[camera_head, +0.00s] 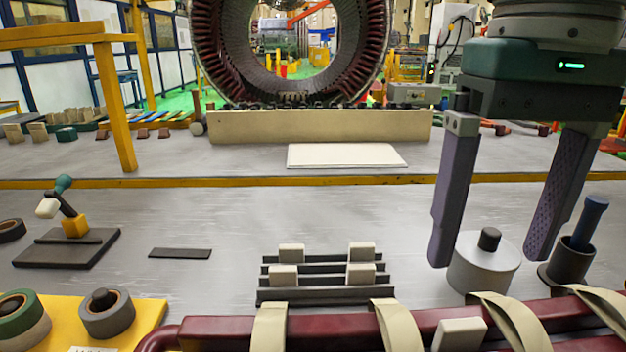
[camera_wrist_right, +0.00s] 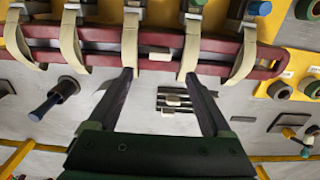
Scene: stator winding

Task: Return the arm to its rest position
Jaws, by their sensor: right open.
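My right gripper (camera_head: 490,252) hangs at the right of the head view with its two long fingers pointing down and spread wide. It is open, and nothing is held between the fingers. In the wrist view its fingertips (camera_wrist_right: 160,77) are apart, in front of the dark red coil (camera_wrist_right: 215,70) with pale straps. The same coil (camera_head: 345,329) lies across the bottom of the head view. A pale cylinder with a dark knob (camera_head: 483,268) shows between the fingers in the head view; whether they touch it cannot be told. My left gripper is not in view.
A dark cup with a blue-handled tool (camera_head: 568,263) stands close by the right finger. A slotted rack with pale blocks (camera_head: 322,274) sits mid-bench. Tape rolls (camera_head: 107,312) lie at front left. The stator (camera_head: 292,50) stands behind. Bench left of the rack is mostly clear.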

